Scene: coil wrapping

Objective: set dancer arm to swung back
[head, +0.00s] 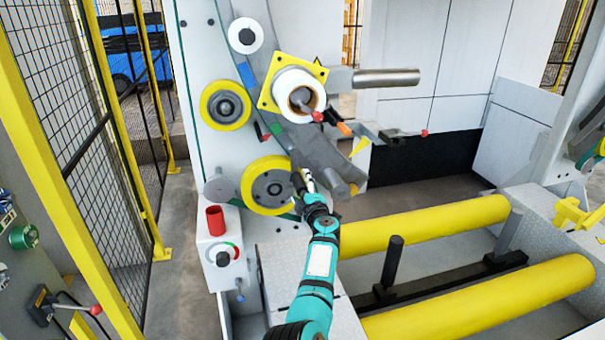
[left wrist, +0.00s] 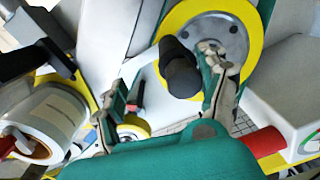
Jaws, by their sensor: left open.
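A grey arm (head: 322,152) that looks like the dancer arm runs down to the right across the machine's front in the head view. It ends in a short grey cylinder near a yellow-rimmed wheel (head: 254,190). My left gripper (head: 304,181) is in front of that wheel, just left of the grey arm's lower end. In the left wrist view my left gripper (left wrist: 165,75) has its fingers spread apart. A dark round-ended bar (left wrist: 179,68) appears between the fingers, in front of the yellow-rimmed wheel (left wrist: 236,62). Whether it touches a finger I cannot tell. My right gripper is not in view.
A yellow-flanged hub with a white core (head: 290,78) and a grey bar (head: 388,78) stick out above. A red cylinder (head: 215,220) stands on a control box at lower left. Yellow rollers (head: 430,226) lie at right. A yellow-framed fence (head: 60,90) bounds the left.

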